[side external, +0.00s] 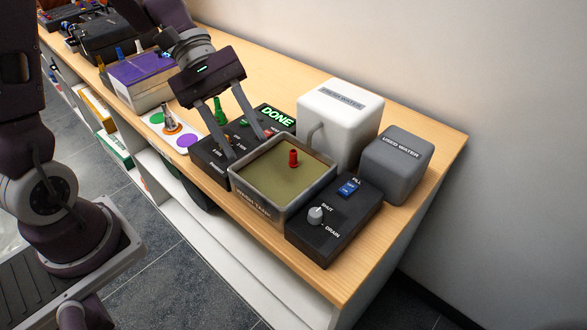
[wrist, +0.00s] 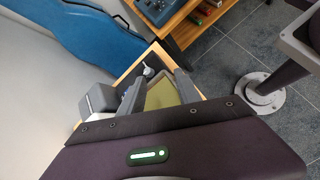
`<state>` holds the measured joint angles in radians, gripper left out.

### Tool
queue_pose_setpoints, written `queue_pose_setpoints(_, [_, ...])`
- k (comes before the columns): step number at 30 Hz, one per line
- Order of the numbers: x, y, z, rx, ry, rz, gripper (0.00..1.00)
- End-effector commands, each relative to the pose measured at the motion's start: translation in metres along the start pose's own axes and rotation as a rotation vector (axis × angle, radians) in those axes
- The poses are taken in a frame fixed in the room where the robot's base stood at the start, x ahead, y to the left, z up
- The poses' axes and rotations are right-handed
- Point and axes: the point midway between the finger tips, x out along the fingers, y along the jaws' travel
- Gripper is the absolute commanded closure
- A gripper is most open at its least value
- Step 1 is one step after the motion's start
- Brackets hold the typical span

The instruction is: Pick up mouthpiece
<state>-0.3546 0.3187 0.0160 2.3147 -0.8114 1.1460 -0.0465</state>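A small red mouthpiece-like piece (side external: 293,158) stands upright in the square wash tank (side external: 281,211), in the murky greenish-brown liquid. My gripper (side external: 247,147) is above the black control box at the tank's left edge, its two fingers spread and nothing visible between them. The red piece is to the right of the fingers, apart from them. An orange-and-metal cone-like piece (side external: 171,120) and a green piece (side external: 219,111) stand farther left. In the wrist view the fingers (wrist: 158,92) straddle part of the tank; the red piece cannot be made out there.
A black box with a lit DONE sign (side external: 277,117) is behind the tank's left side. A white fresh-water container (side external: 338,118) and grey used-water container (side external: 396,164) stand behind and right. A fill/drain panel (side external: 335,220) is at front right. A purple-topped box (side external: 144,76) is left.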

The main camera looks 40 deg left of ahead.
Motion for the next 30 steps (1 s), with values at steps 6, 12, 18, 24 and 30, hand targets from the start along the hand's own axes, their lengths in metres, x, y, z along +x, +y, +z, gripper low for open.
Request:
queue_pose_setpoints(6, [0.011,0.026,-0.099,-0.493,-0.269,0.282,0.6])
queue_pose_setpoints(12, [0.021,0.032,-0.123,-0.601,-0.32,0.354,0.6])
queue_pose_setpoints(18, [0.05,0.051,-0.118,-0.597,-0.318,0.348,0.6])
queue_pose_setpoints(24, [0.073,0.064,-0.114,-0.598,-0.316,0.351,0.6])
queue_pose_setpoints(30, [0.074,0.065,-0.114,-0.597,-0.315,0.352,0.6])
